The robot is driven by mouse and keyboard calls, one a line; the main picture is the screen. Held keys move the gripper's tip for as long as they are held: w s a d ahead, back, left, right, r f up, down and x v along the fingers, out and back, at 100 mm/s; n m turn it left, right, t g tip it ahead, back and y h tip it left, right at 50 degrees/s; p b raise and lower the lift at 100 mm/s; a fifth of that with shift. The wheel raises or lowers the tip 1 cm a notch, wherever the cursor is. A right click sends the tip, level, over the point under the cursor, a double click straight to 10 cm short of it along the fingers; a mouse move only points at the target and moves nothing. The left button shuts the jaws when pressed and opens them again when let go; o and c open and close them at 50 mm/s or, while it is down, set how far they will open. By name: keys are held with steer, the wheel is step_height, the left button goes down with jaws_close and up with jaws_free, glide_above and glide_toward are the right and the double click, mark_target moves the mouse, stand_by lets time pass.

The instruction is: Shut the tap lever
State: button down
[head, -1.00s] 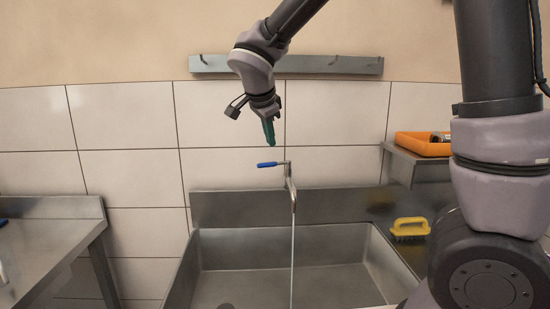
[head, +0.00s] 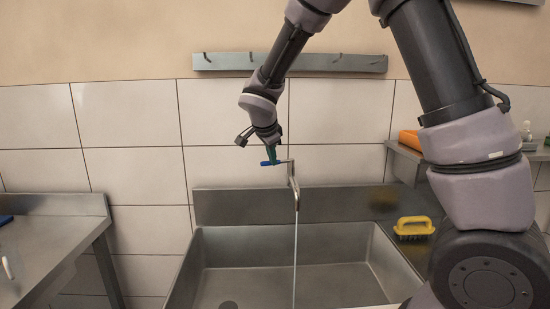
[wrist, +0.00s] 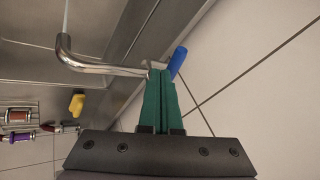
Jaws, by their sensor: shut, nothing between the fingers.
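The tap (head: 294,185) stands at the back of the sink, and a thin stream of water (head: 295,260) runs from its spout into the basin. Its blue lever (head: 270,163) sticks out to the left in the head view. In the wrist view the blue lever (wrist: 178,60) lies just beyond my fingertips, with the chrome spout (wrist: 95,66) to the left. My gripper (head: 272,158) is shut and empty, pointing down at the lever. Its green fingers (wrist: 160,75) are together, right by the lever; I cannot tell whether they touch it.
The steel sink (head: 185,275) is below. A yellow brush (head: 414,228) lies on its right rim. An orange tray (head: 409,139) sits on a shelf at right, partly behind my arm. A hook rail (head: 290,62) runs along the wall above. A steel table (head: 50,240) stands at left.

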steer(key=shift+a, duration=0.1)
steer(key=w+m, duration=0.1)
steer(key=w+a+m+h, duration=0.1)
steer(key=m, duration=0.1)
steer(key=shift+w+a+g+h, duration=0.25)
steer(key=shift+a+g+h, duration=0.05)
steer(key=shift+g, duration=0.1)
steer(key=shift+w+a, duration=0.15)
steer(key=shift+w, duration=0.25)
